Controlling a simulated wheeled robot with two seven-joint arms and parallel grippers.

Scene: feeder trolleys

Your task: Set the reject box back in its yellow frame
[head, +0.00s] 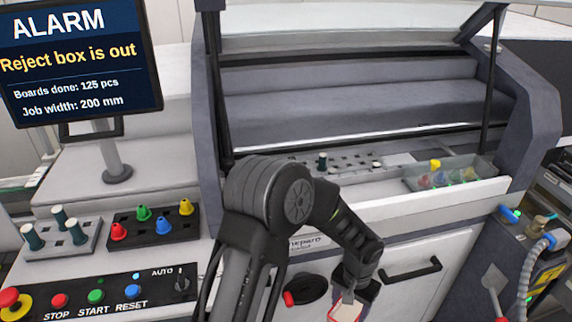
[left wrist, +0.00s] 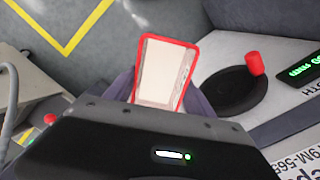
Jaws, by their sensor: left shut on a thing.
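The reject box, pale inside with a red rim, shows at the bottom of the head view (head: 345,312) and in the middle of the left wrist view (left wrist: 160,72). My left gripper (head: 352,296) is shut on it and holds it in front of the machine's lower front. The gripper body hides the box's lower part in the left wrist view. A yellow line with a corner (left wrist: 78,38) marks the grey floor at the upper left of that view; I cannot tell whether it is the box's frame. My right gripper is not in view.
A black handwheel with a red knob (head: 305,290) sits beside my left arm. A black drawer handle (head: 410,270) is to the right. A control panel (head: 105,292) and an alarm screen (head: 80,60) stand left. A see-through bin (head: 412,180) holds coloured pieces.

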